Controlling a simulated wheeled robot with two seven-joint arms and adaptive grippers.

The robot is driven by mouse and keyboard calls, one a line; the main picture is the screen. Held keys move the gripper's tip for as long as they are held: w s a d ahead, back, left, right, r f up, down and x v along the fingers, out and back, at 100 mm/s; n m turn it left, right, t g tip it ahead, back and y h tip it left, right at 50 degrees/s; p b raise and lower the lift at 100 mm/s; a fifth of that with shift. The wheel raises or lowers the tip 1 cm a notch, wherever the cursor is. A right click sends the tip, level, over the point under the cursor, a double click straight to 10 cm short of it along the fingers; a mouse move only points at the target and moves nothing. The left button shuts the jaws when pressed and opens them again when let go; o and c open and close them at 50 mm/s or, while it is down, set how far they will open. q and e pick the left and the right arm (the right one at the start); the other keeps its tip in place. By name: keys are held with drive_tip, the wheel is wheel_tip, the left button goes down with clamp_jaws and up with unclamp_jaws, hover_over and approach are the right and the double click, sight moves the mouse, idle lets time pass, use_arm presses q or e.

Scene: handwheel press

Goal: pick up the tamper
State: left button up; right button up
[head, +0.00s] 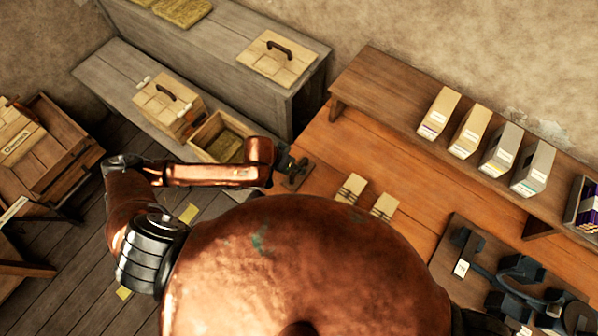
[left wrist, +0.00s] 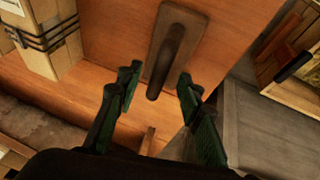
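The tamper (left wrist: 179,38) is a dark brown plate with a bar handle. It lies on the wooden bench top, and in the left wrist view its handle points toward my left gripper (left wrist: 160,76). The gripper is open, one green-dark finger on each side of the handle's near end, with gaps visible on both sides. In the head view the tamper (head: 300,179) shows at the bench's left end, partly hidden by my left gripper (head: 290,167). I cannot make out my right gripper.
Two strapped wooden blocks (head: 350,188) lie on the bench right of the tamper. A raised shelf (head: 395,97) holds several boxes. A tray with dark parts (head: 452,228) is at lower right. Left of the bench are a grey step (head: 225,58) and an open wooden box (head: 207,133).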

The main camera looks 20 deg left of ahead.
use_arm(q)
drive_tip(key=shift+x, duration=1.45)
drive_tip(key=shift+s, duration=0.1)
drive_tip(key=shift+c, duration=0.3)
clamp_jaws()
